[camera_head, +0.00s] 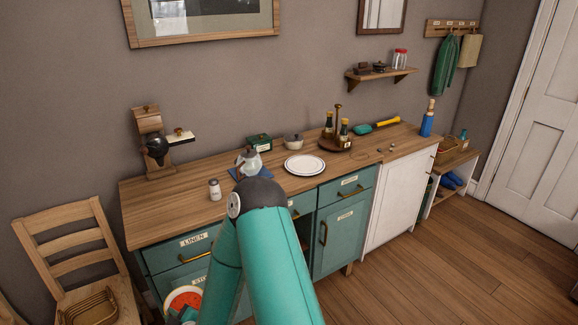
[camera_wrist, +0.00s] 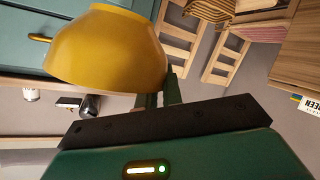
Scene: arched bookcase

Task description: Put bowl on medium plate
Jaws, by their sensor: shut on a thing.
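A yellow bowl (camera_wrist: 105,48) fills the upper left of the wrist view, tilted in that picture. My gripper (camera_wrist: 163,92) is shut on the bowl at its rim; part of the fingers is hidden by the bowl. A white plate (camera_head: 304,165) with a dark ring lies flat and empty on the wooden counter in the head view.
The counter (camera_head: 180,205) also holds a glass pot (camera_head: 248,161), a shaker (camera_head: 214,190), a lidded pot (camera_head: 294,141), a bottle caddy (camera_head: 336,141) and a coffee grinder (camera_head: 153,145). A wooden chair (camera_head: 75,255) stands at left. Floor is clear at right.

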